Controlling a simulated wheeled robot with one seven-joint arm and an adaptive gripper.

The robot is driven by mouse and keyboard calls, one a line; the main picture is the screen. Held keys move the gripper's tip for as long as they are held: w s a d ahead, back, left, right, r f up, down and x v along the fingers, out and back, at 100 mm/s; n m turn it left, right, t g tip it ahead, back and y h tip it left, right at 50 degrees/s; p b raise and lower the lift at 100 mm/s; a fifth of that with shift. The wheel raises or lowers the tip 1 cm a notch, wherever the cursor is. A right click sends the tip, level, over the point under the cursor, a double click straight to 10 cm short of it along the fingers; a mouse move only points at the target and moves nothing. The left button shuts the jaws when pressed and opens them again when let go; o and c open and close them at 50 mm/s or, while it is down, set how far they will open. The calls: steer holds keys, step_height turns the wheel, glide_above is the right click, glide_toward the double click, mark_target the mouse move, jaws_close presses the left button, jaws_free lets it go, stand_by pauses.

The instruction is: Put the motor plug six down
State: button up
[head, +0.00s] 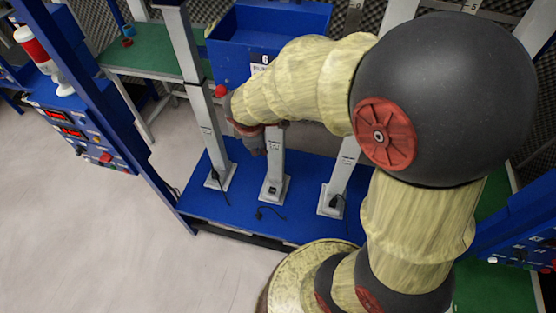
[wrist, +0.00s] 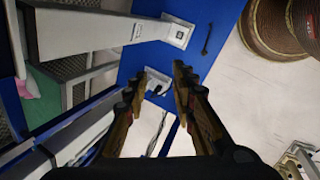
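The head view shows three grey posts on a blue platform. Beside the foot of the middle post, under the blue box marked 6, a loose black plug with its cable (head: 270,212) lies on the platform; it also shows in the wrist view (wrist: 207,40). The middle post's socket (head: 273,189) looks empty. My gripper (head: 258,148) is above the platform, well over the loose plug, in front of the middle post. In the wrist view my gripper (wrist: 168,72) is open, with nothing visible between its fingers. Another plug (wrist: 156,89), at a post's foot, shows far below.
The left post (head: 218,178) and right post (head: 333,200) have black plugs with cables at their feet. The blue box (head: 230,60) marked 6 stands behind my arm. A blue control panel (head: 85,130) is at left. The pale floor (head: 110,220) at left is clear.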

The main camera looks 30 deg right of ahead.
steer(key=s+a+r+m+t+y, duration=0.2)
steer(key=s+a+r+m, duration=0.2)
steer(key=s+r+m, duration=0.9)
steer(key=s+r, duration=0.4)
steer(key=s, duration=0.1)
steer(key=shift+s+y, duration=0.3)
